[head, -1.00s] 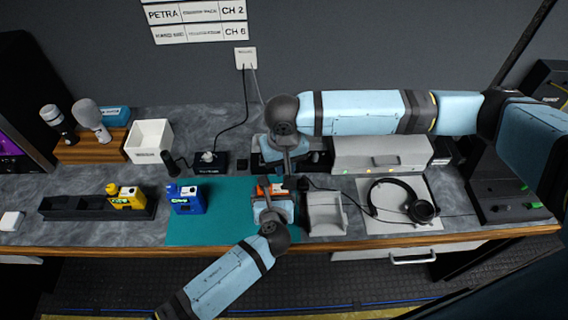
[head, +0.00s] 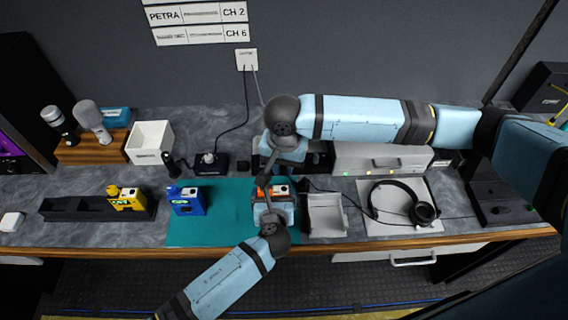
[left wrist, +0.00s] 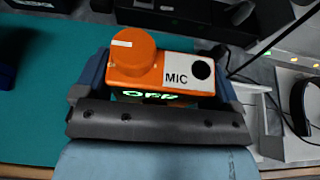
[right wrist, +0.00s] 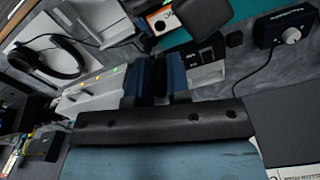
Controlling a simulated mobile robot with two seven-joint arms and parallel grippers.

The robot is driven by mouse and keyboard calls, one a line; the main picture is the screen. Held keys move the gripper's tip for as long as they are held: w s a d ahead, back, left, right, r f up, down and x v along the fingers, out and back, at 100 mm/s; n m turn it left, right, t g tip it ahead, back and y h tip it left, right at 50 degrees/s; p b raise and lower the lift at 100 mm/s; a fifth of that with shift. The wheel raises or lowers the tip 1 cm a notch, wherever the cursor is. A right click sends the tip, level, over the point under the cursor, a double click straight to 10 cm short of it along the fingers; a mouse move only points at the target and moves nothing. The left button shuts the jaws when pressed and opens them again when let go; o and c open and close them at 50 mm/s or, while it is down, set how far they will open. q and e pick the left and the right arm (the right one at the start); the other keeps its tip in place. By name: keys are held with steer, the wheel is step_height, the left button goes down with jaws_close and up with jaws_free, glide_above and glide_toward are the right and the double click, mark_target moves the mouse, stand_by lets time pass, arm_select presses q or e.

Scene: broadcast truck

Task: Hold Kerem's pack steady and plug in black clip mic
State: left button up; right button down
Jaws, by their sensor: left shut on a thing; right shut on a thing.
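The orange pack (left wrist: 175,68) stands upright at the right end of the teal mat (head: 230,222). In the left wrist view its top has a round orange cap, a white MIC label and a dark round socket, which looks empty. My left gripper (head: 272,208) is shut around the pack from the front. My right gripper (head: 268,178) is behind and above the pack. In the right wrist view its fingers (right wrist: 156,75) are closed on a dark piece, probably the black clip mic's plug. The fingers mostly hide it, and the pack (right wrist: 163,18) shows beyond them.
A blue pack (head: 187,203) stands on the mat. A yellow pack (head: 127,199) sits in a black tray (head: 80,211). A grey open holder (head: 326,217) is close right of the orange pack. Headphones (head: 405,203) lie further right. A black knob box (head: 211,164) stands behind the mat.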

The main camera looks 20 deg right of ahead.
mark_target(286, 185)
steer(key=shift+f, duration=2.75)
steer(key=shift+f, duration=1.1)
steer(key=c, duration=1)
jaws_free()
steer(key=shift+f, duration=0.1)
steer(key=shift+d, duration=0.15)
steer(key=shift+s+d+f, duration=0.1)
steer(key=shift+d+f, duration=0.05)
steer(key=shift+c, duration=0.2)
steer(key=shift+o, duration=0.2)
steer(key=r, duration=0.8)
steer(key=shift+a+r, duration=0.3)
steer(key=shift+a, duration=0.1)
steer(key=shift+c, duration=0.2)
